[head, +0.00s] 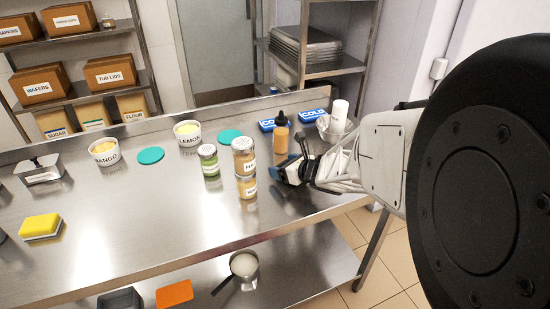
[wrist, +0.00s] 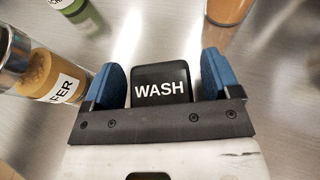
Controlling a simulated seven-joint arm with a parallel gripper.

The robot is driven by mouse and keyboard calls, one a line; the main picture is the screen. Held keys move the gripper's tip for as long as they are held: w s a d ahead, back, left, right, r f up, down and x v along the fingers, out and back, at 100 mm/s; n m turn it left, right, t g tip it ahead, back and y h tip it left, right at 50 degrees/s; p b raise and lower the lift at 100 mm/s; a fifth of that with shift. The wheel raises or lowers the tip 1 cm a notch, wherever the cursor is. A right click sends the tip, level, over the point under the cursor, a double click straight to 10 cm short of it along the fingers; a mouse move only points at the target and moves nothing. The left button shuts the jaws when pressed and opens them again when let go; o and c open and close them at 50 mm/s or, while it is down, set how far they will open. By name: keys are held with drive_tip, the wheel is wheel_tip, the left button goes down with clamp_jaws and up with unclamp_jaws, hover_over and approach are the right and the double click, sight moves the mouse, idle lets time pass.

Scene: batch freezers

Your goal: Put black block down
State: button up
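The black block (wrist: 161,86), marked WASH in white, is between the two blue fingertips of my gripper (wrist: 164,82) in the wrist view. A thin strip of bare steel shows between the block and the right finger, and a narrower one at the left finger, so the fingers look open around it and not pressed on it. In the head view my gripper (head: 291,172) is low over the right part of the steel table (head: 150,215). The block is hard to make out there among the dark gripper parts.
Stacked jars (head: 244,157) stand just left of my gripper, with a green jar (head: 209,161) beyond. An amber dropper bottle (head: 281,136) stands close behind. Blue cold packs (head: 312,116) and a white cup (head: 339,115) are at the back right.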

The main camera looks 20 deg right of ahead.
drive_tip(key=shift+r, duration=0.15)
drive_tip(key=shift+s+d+r, duration=0.1)
drive_tip(key=shift+s+d, duration=0.05)
drive_tip(key=shift+s, duration=0.05)
drive_tip(key=shift+v, duration=5.7)
drive_tip(key=shift+r, duration=0.1)
